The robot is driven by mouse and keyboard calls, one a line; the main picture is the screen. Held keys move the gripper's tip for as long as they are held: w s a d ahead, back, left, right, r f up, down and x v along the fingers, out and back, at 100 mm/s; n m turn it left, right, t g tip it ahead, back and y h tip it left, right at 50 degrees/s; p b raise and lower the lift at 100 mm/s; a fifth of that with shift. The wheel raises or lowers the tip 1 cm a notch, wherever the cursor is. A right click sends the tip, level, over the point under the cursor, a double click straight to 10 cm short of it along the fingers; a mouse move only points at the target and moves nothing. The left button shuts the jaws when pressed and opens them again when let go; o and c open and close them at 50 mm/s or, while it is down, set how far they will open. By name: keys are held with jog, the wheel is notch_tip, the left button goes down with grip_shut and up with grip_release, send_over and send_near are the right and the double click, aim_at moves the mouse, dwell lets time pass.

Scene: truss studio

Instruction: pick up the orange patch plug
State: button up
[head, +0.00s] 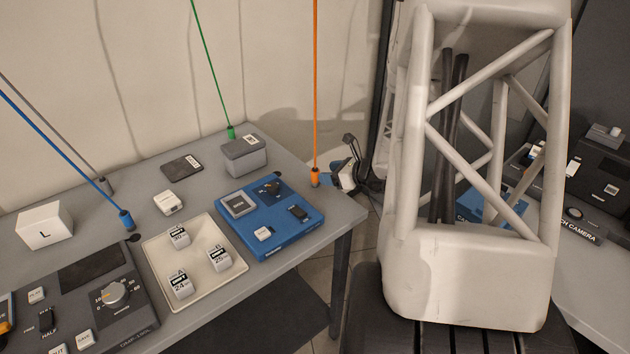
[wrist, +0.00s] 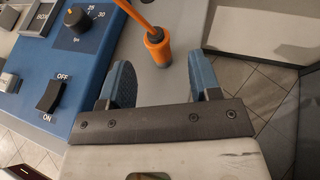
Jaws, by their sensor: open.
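The orange patch plug (head: 315,177) is upright at the far right corner of the grey table, with a taut orange cable rising from its top. It also shows in the wrist view (wrist: 158,47), just ahead of the gap between my fingertips. I cannot tell whether its base touches the tabletop. My gripper (wrist: 160,70) is open and empty, with a blue finger on each side of the plug's line. In the head view my gripper (head: 337,173) is small and partly hidden, close to the right of the plug.
A blue switch box (head: 252,240) is left of the plug; its panel (wrist: 60,62) also fills the wrist view's left. A grey box (head: 245,158) and green plug (head: 231,132) stand behind. A cream tray (head: 155,245) and blue plug (head: 126,219) are further left. Floor (wrist: 262,88) shows past the edge.

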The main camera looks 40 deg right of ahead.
jog(key=shift+x, duration=1.3)
jog(key=shift+x, duration=2.6)
jog(key=shift+a, duration=0.1)
jog(key=shift+c, duration=0.4)
grip_shut()
jog(key=shift+r, duration=0.15)
notch_tip(320, 180, up, 10)
